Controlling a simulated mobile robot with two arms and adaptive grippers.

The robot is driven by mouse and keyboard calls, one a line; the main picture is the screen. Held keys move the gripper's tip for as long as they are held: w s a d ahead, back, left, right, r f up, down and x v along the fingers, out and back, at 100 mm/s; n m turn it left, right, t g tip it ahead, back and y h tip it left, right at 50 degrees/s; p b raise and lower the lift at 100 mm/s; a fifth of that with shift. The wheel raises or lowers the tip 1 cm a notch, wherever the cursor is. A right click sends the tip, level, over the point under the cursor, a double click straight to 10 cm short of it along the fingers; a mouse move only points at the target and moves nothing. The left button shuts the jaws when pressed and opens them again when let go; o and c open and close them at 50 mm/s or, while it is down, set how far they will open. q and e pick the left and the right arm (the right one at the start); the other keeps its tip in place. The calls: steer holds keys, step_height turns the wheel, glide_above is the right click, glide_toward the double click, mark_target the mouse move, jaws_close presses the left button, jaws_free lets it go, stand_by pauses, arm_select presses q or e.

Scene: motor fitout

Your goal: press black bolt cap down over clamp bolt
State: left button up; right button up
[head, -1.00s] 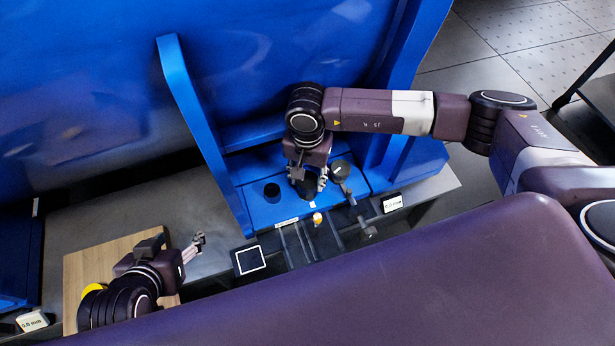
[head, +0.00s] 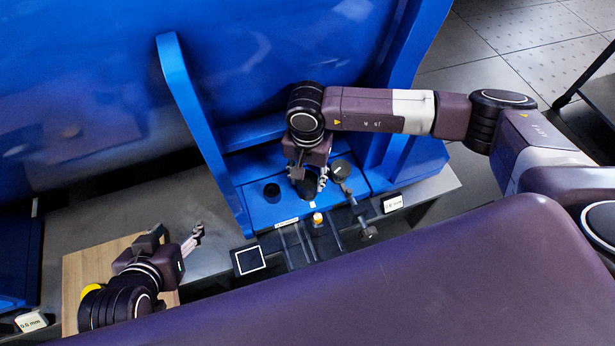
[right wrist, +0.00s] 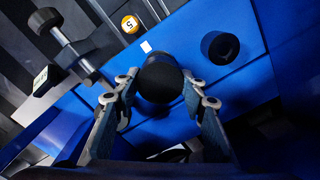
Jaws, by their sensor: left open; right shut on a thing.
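My right gripper (head: 309,186) is shut on a black, round-topped bolt cap (right wrist: 160,80). In the right wrist view the cap sits between the two fingertips, low over the blue base. The clamp bolt is not visible; whatever is under the cap is hidden by it. I cannot tell whether the cap touches the base. My left gripper (head: 193,240) is open and empty at the lower left, well away from the cap.
A yellow numbered piece (head: 318,218), a white-framed black square (head: 249,260) and a wooden board (head: 88,262) lie nearer.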

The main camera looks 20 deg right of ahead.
arm_select(q)
steer(key=shift+w+d+r, duration=0.1)
steer(key=shift+w+r, duration=0.05)
steer(key=shift+w, duration=0.05)
stand_by(0.6)
steer(key=shift+w+d+r+t, duration=0.25)
steer(key=shift+w+r+t, duration=0.4)
steer(key=shift+w, duration=0.15)
steer(key=shift+w+d+r, duration=0.1)
steer(key=shift+w+r, duration=0.1)
arm_select(e)
steer(key=shift+f, duration=0.1)
arm_select(q)
steer(key=shift+w+d+r+t+b, duration=0.2)
steer(key=shift+w+r+t+b, duration=0.15)
arm_select(e)
steer(key=shift+f, duration=0.15)
arm_select(q)
steer(key=shift+r, duration=0.1)
steer(key=shift+w+d+r+t+h, duration=0.3)
steer(key=shift+w+r+t, duration=0.1)
steer(key=shift+w+r, duration=0.15)
arm_select(e)
steer(key=shift+f, duration=0.15)
